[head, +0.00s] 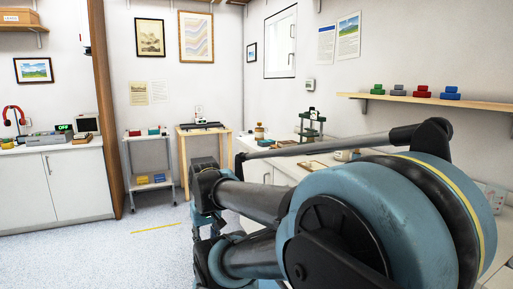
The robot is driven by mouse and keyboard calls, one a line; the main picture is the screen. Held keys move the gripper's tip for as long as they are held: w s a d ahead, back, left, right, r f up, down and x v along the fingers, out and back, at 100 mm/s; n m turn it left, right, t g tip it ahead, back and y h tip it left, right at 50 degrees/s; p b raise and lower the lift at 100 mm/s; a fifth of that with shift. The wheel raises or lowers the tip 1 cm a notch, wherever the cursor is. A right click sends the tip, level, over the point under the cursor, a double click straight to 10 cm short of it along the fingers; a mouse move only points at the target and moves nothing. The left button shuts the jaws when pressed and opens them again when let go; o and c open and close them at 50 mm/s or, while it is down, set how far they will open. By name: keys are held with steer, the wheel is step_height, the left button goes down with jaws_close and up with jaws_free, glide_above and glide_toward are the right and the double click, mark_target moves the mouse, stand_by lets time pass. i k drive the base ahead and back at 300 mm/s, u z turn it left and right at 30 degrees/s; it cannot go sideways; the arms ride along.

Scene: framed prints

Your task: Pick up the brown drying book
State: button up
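I cannot pick out the brown drying book with certainty. A small flat brown item (82,140) lies on the left counter, in front of a pale box, but it is too small to identify. Another flat brown-edged item (318,164) lies on the right counter, partly behind my arm. My blue and black arm fills the lower right of the head view and hides much of the right counter. I cannot make out my gripper's fingers anywhere, nor anything held.
A white left cabinet (62,186) holds a red lamp and small devices. A grey cart (147,184) and a wooden stand (205,131) stand at the back wall. A green press (312,124) is on the right counter. A shelf (430,100) carries coloured blocks. Floor (95,253) at left is clear.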

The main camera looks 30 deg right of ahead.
mark_target(287, 143)
steer(key=u, duration=1.7)
steer(key=i, duration=1.5)
steer(key=z, duration=3.65)
steer(key=i, duration=0.15)
